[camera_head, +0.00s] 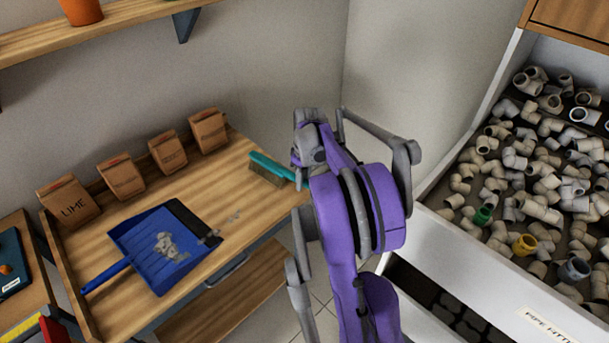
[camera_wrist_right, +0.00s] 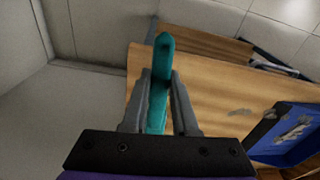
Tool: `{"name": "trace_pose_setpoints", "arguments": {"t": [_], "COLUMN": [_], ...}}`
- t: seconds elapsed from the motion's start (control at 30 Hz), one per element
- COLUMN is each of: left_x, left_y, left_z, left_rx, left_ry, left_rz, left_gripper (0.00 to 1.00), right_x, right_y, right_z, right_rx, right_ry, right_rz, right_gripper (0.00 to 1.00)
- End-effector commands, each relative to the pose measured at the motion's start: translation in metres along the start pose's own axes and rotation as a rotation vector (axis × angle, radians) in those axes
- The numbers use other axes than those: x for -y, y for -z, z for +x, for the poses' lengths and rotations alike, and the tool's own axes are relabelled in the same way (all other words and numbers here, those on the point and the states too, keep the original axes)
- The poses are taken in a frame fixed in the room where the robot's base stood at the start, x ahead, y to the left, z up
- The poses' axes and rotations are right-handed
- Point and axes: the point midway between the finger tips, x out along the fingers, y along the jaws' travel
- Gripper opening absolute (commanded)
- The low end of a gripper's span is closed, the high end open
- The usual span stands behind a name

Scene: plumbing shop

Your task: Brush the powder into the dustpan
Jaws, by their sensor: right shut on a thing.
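A blue dustpan (camera_head: 158,250) lies on the wooden workbench (camera_head: 120,212), its handle toward the lower left. Grey powder (camera_head: 170,247) lies inside the pan. A little more powder (camera_head: 233,217) is on the bench just right of the pan's dark lip. My right gripper (camera_wrist_right: 160,98) is shut on the teal brush (camera_wrist_right: 161,65). In the head view the brush (camera_head: 271,170) is at the bench's right end, bristles down; my arm hides the jaws there. I cannot tell whether the bristles touch the wood. The dustpan also shows in the right wrist view (camera_wrist_right: 285,125). My left gripper is not in view.
Several brown paper bags (camera_head: 122,178) stand along the back of the bench. A wall shelf with an orange pot (camera_head: 82,10) hangs above. A bin of pipe fittings (camera_head: 545,180) is at the right. The bench between the brush and powder is clear.

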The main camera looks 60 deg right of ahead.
Motion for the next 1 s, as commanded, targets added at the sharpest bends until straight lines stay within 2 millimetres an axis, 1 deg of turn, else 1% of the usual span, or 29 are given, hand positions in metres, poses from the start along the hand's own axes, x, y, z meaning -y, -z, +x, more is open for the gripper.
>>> {"name": "trace_pose_setpoints", "arguments": {"t": [0.03, 0.1, 1.0], "left_x": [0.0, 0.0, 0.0], "left_y": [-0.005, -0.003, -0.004], "left_z": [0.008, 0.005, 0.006], "left_rx": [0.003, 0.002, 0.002], "left_ry": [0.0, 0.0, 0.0], "left_rz": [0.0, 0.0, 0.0], "left_gripper": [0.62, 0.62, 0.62], "right_x": [0.002, 0.015, 0.141], "right_y": [-0.001, -0.001, 0.006], "right_z": [0.011, 0.006, 0.007], "right_rx": [0.001, -0.001, -0.001], "right_ry": [0.0, 0.0, 0.001], "right_rz": [-0.001, -0.004, -0.004], "right_gripper": [0.0, 0.0, 0.0]}}
